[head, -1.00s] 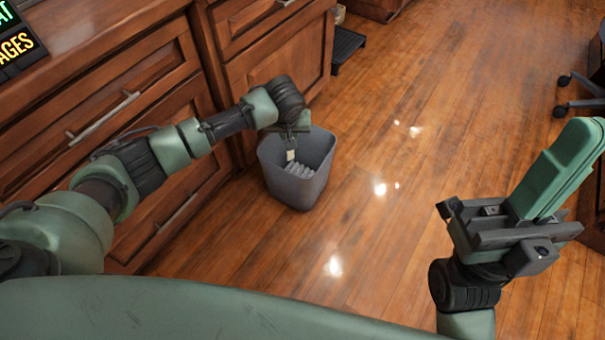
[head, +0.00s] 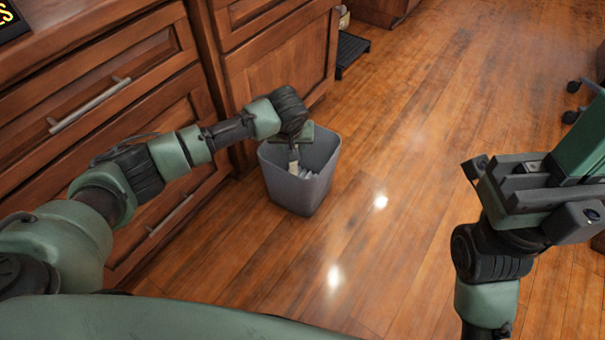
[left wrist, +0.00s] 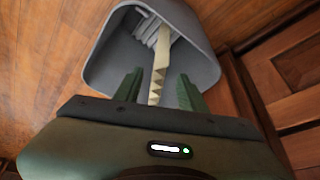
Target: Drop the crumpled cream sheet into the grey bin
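The grey bin (head: 298,188) stands on the floor by the wood cabinets. My left gripper (head: 293,148) is over its opening, pointing down. In the left wrist view, my left gripper's green fingers (left wrist: 160,74) are spread apart. The crumpled cream sheet (left wrist: 158,68) shows as a narrow zigzag strip between them, with gaps on both sides, against the inside of the bin (left wrist: 205,62). In the head view the sheet (head: 293,158) is partly hidden below my gripper. My right gripper (head: 540,185) is at the right; its fingers cannot be made out clearly.
Pale pleated material (head: 309,175) lies inside the bin. Cabinet drawers with metal handles (head: 90,105) line the left. A dark low stand (head: 352,50) is at the back. The wood floor (head: 410,150) right of the bin is clear.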

